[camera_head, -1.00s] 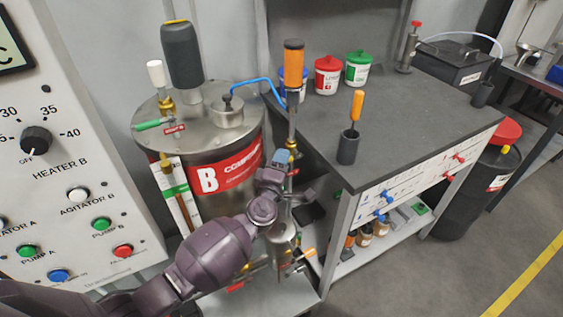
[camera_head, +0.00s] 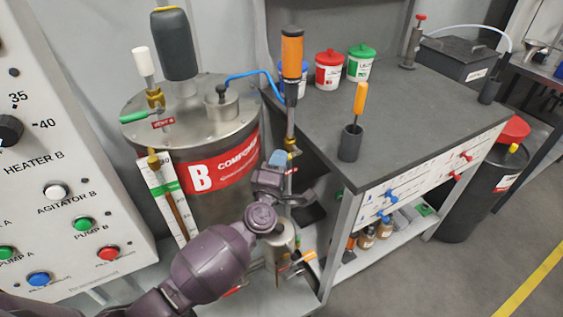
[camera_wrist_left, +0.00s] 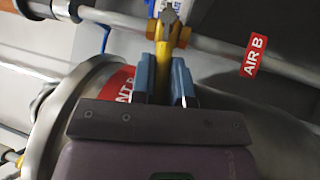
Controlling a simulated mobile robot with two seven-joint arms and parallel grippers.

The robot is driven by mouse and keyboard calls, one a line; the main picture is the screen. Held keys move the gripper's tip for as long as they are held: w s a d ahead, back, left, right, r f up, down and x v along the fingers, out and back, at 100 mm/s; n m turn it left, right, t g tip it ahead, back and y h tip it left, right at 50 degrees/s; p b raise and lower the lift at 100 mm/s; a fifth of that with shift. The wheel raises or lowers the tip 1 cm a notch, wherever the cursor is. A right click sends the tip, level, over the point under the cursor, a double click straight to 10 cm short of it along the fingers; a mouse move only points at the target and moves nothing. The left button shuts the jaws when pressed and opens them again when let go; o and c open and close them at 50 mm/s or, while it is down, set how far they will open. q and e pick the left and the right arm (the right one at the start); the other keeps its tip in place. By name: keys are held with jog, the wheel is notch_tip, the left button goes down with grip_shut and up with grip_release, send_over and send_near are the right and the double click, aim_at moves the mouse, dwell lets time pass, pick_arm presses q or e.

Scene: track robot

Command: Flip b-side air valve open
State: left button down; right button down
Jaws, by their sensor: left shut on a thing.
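The b-side air valve has a yellow lever (camera_wrist_left: 162,68) and a brass body (camera_wrist_left: 181,44) on a grey pipe in the left wrist view. In the head view its brass part (camera_head: 292,147) shows small below the orange-topped cylinder. A red "AIR B" tag (camera_wrist_left: 254,56) hangs on the pipe beside it. My left gripper (camera_head: 279,158) is at the valve; its blue fingers (camera_wrist_left: 163,82) are shut on the yellow lever, one on each side. The lever's lower end is hidden between the fingers. My right gripper is in neither view.
The steel "B" tank (camera_head: 205,130) stands just left of my left gripper. The heater panel (camera_head: 60,170) is at the far left. The dark workbench (camera_head: 420,120) is right, holding an orange-handled tool in a grey cup (camera_head: 350,145) and several lidded tubs.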

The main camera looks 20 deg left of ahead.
pick_arm(q)
jog(key=shift+f+n+b, duration=0.4)
jog(key=shift+f+b, duration=0.25)
jog(key=shift+b, duration=0.1)
jog(key=shift+t+b, duration=0.3)
jog(key=shift+r+n, duration=0.2)
jog(key=shift+n, duration=0.1)
jog(key=shift+d+r, duration=0.1)
jog(key=shift+r, duration=0.1)
jog(key=c, duration=1.1)
grip_release()
jog(key=v, duration=1)
jog(key=shift+s+f, duration=0.3)
